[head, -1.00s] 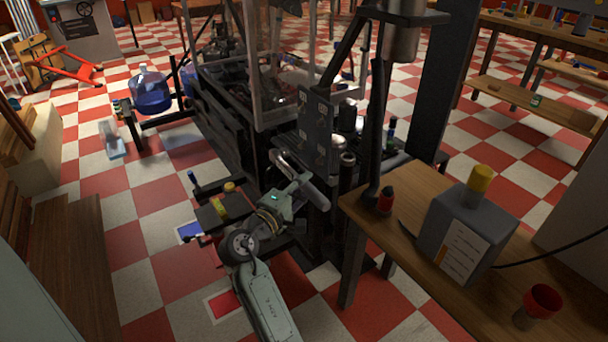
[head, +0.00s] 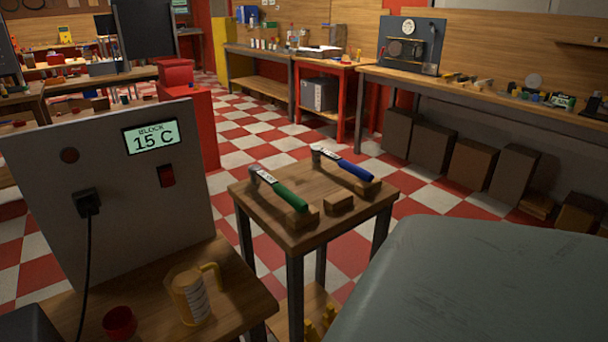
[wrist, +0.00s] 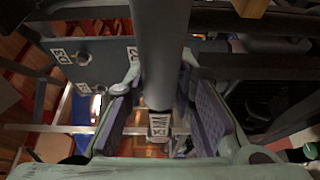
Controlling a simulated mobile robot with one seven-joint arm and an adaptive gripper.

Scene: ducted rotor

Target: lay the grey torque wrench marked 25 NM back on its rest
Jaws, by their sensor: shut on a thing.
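My gripper (wrist: 160,85) is in the wrist view, with its padded fingers on either side of a grey cylindrical bar (wrist: 162,45), and it is shut on it. The bar looks like the grey torque wrench; a small pale label (wrist: 159,124) shows on it, too small to read. In the head view a small wooden table (head: 252,205) bears a green-handled wrench (head: 290,195) and a blue-handled wrench (head: 354,169), each lying on wooden supports. Between them a wooden rest block (head: 339,202) is empty. The gripper is not in the head view.
A control box (head: 110,200) reading "BLOCK 15 C" stands at left, with a yellow-handled mug (head: 192,294) and red cup (head: 119,322) before it. In the wrist view, dark rig bars and a marked grey panel (wrist: 95,60) are close around the gripper.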

